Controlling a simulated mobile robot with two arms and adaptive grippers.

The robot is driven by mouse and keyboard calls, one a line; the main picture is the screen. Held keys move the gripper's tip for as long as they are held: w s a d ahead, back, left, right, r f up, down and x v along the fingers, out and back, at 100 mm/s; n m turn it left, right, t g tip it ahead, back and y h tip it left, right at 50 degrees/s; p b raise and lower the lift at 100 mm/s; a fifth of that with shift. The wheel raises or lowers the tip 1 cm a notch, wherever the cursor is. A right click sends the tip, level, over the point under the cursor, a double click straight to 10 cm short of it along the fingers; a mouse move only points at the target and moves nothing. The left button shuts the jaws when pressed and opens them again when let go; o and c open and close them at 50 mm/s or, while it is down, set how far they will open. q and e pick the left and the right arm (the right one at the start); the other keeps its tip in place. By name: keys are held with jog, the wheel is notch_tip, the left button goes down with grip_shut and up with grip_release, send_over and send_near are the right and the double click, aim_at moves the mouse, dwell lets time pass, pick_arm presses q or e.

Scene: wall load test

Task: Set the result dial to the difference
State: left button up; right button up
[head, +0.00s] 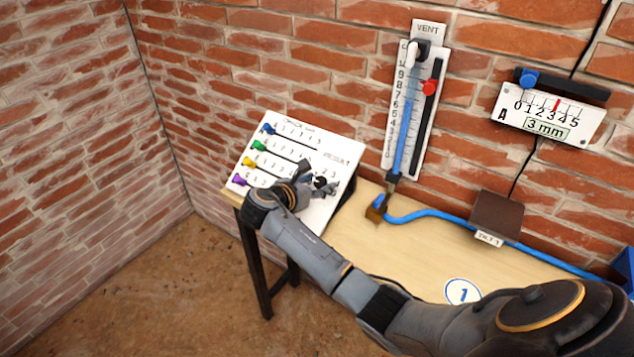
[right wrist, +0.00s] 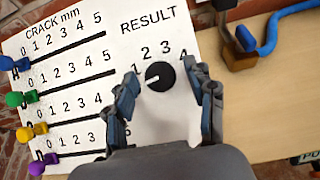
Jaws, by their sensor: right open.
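The result dial is a round black knob (right wrist: 160,76) with a white pointer mark, set on a white sloped board (head: 290,150) under the word RESULT. Its mark points left and slightly down; the scale number there is partly covered by a finger. The numbers 2 and 3 show above it. My right gripper (right wrist: 168,92) is open, with one finger on each side of the knob; I cannot tell whether they touch it. In the head view my right gripper (head: 311,182) is over the board's lower right. My left gripper is not in view.
Blue, green, yellow and purple sliders (right wrist: 14,99) sit at the left ends of the CRACK mm scales. A wall gauge (head: 546,112) labelled A reads 3 mm. A VENT tube gauge (head: 415,105) with a red marker stands behind the table (head: 400,255); a blue hose (head: 440,217) crosses it.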

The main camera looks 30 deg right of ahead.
jog(key=shift+c, duration=0.4)
jog(key=c, duration=1.1)
jog(key=shift+o, duration=0.2)
